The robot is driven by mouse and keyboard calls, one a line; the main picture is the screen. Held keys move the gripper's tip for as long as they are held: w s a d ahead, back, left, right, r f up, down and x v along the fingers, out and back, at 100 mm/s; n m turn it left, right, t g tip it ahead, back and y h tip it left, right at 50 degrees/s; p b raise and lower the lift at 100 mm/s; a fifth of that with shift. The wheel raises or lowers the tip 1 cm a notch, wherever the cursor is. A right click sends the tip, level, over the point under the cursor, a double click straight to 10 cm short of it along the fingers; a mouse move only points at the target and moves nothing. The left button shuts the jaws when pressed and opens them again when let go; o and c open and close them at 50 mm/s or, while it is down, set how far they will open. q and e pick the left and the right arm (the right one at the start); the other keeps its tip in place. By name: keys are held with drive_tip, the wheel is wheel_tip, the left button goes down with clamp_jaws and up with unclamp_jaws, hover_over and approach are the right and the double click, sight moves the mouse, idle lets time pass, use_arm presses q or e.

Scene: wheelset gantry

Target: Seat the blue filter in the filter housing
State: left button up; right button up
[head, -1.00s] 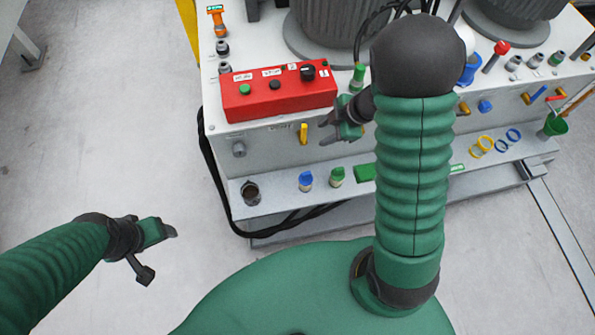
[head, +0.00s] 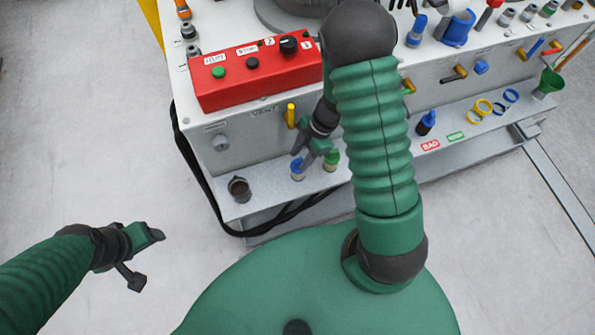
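A small blue-topped filter (head: 297,171) with a pale body stands on the lower shelf. A green-topped one (head: 332,160) stands to its right. Another blue piece with a dark lower part (head: 426,122) stands farther right by the BAD label. A dark open cup (head: 239,188), which looks like the filter housing, is at the shelf's left end. My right gripper (head: 304,155) is open, fingers pointing down right at the blue-topped filter and partly covering it; I cannot tell whether they touch. My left gripper (head: 145,257) is open and empty over the floor.
A red button box (head: 255,78) sits on the bench top above the shelf. A yellow handle (head: 291,116) sticks out of the bench front. Yellow and blue rings (head: 482,108) and a green funnel (head: 548,83) are at the right. A black cable hangs at the bench's left side.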

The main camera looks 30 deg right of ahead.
sight(298, 176)
drive_tip(key=f, duration=0.2)
drive_tip(key=shift+w+a+f, duration=0.15)
drive_tip(key=shift+a+f, duration=0.05)
drive_tip(key=shift+f, duration=0.2)
drive_tip(key=shift+a+r, duration=0.15)
drive_tip(key=shift+c, duration=0.7)
drive_tip(key=shift+a, duration=0.1)
drive_tip(key=c, duration=0.5)
clamp_jaws()
